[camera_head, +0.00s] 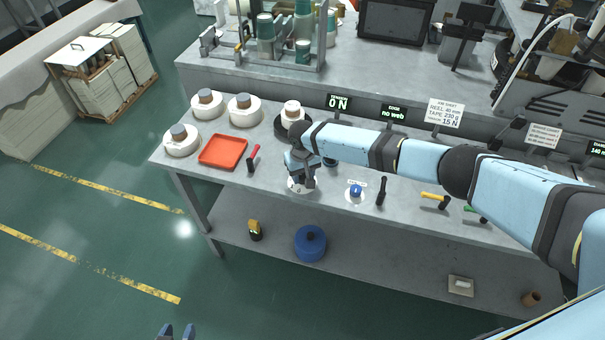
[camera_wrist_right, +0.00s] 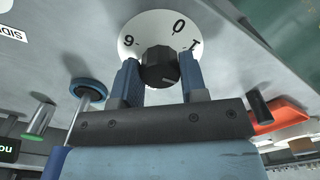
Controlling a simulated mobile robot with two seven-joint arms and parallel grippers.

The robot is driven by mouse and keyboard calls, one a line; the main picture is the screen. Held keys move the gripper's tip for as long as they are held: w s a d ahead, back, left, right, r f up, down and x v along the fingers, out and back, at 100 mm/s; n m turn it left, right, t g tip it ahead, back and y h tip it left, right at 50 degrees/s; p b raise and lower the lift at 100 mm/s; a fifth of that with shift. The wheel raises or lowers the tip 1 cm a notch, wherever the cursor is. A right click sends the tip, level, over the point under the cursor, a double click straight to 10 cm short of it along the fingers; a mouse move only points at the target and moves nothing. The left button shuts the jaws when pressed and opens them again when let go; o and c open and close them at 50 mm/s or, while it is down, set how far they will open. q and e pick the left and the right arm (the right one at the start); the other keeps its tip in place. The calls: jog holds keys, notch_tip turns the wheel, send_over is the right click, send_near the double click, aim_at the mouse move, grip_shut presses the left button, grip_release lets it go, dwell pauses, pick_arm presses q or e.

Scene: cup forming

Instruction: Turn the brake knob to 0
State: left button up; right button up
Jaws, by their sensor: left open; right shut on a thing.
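The brake knob (camera_wrist_right: 158,66) is dark and round, in the middle of the right wrist view. In the head view my gripper hides the knob, and only part of the dial plate shows. My left gripper (camera_head: 177,333) is open and empty at the bottom edge, away from the bench.
A display (camera_head: 339,103) reads 0 N. A blue knob (camera_head: 356,190) and a black lever (camera_head: 381,191) stand to the right of my right gripper. To its left are an orange tray (camera_head: 222,152), a red-handled tool (camera_head: 254,158) and several white rolls (camera_head: 244,109).

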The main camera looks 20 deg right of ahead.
aim_at(303, 175)
jog(key=n, duration=0.8)
jog(key=shift+n, duration=0.3)
jog(key=n, duration=0.4)
jog(key=shift+w+n+b, duration=0.1)
jog(key=shift+n+b, duration=0.2)
jog(key=shift+n, duration=1.9)
jog(key=o, duration=0.9)
notch_tip(303, 175, up, 14)
jog(key=shift+f+b, duration=0.1)
jog(key=shift+b, duration=0.75)
